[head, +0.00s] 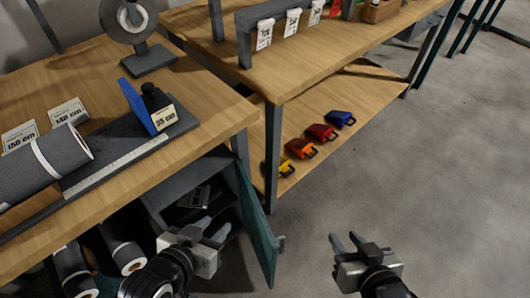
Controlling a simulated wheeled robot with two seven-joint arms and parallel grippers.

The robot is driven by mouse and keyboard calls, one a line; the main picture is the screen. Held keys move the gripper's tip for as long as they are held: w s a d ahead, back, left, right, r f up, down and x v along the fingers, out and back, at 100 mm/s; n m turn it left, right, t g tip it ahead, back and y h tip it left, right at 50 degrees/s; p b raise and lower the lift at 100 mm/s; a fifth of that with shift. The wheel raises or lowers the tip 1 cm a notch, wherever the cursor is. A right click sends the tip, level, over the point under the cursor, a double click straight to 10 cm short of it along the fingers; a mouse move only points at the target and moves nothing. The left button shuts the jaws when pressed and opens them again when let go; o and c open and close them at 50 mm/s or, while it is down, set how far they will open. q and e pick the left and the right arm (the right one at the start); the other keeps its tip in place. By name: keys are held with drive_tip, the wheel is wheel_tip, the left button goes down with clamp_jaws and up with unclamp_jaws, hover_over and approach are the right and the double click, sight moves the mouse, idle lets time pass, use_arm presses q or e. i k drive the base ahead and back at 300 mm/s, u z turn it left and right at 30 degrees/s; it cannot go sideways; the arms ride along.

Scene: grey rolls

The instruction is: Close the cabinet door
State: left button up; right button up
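The cabinet (153,201) is a dark grey box under the left workbench, with its front open and a small labelled item (194,197) inside. Its teal door (256,222) stands open on the right side, with a small grey handle (281,243) at its outer edge. My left gripper (215,231) is in front of the cabinet opening, left of the door, with its fingers apart and nothing seen between them. My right gripper (346,243) is over the floor to the right of the door, apart from it, with its fingers spread and empty.
The left workbench (200,92) carries a grey roll (45,163), a ruler board and cards. Grey rolls (121,247) lie below it. A second bench's lower shelf (330,95) holds several coloured scoops behind the door. The floor (430,170) at right is clear.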

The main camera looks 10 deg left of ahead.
sight(265, 245)
drive_tip(key=u, duration=3.1)
drive_tip(key=k, duration=1.4)
drive_tip(key=z, duration=1.5)
drive_tip(key=i, duration=0.55)
drive_tip(key=z, duration=0.15)
drive_tip(key=k, duration=0.7)
drive_tip(key=z, duration=0.35)
